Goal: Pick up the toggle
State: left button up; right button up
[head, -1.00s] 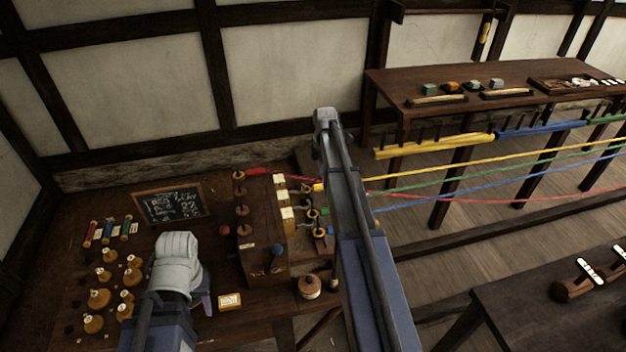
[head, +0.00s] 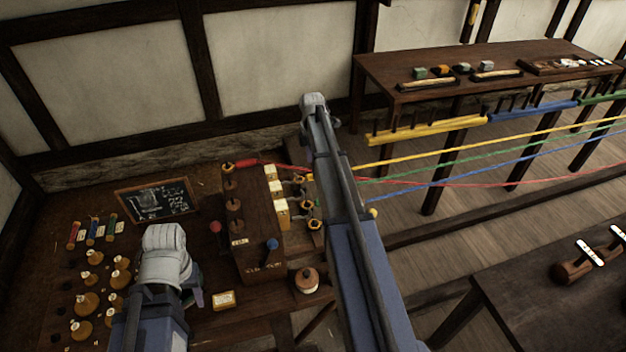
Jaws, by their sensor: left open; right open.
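Two dark wooden pieces with white tops, one of them here (head: 575,270), lie on the dark table at the lower right; I cannot tell whether either is the toggle. My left gripper (head: 194,298) is mostly hidden behind its wrist, over the left bench; what shows of it is apart from the pieces around it, and it is open. My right arm reaches up the middle of the view, and its gripper cannot be made out.
A wooden block with hooks and white tags (head: 258,225) stands on the left bench, near several brass-coloured knobs (head: 86,302) and a chalkboard (head: 157,201). Coloured ropes (head: 480,143) stretch right across the room. A long table (head: 500,65) with small blocks stands behind.

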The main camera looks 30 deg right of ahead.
aim_at(309, 178)
jog(key=shift+s+d+f+b, duration=0.1)
jog(key=shift+d+f+b, duration=0.05)
jog(key=shift+f+b, duration=1.2)
jog(key=shift+s+d+f+b, duration=0.1)
jog(key=shift+f+b, duration=1.15)
jog(key=shift+f, duration=0.05)
jog(key=shift+r, duration=0.1)
grip_shut()
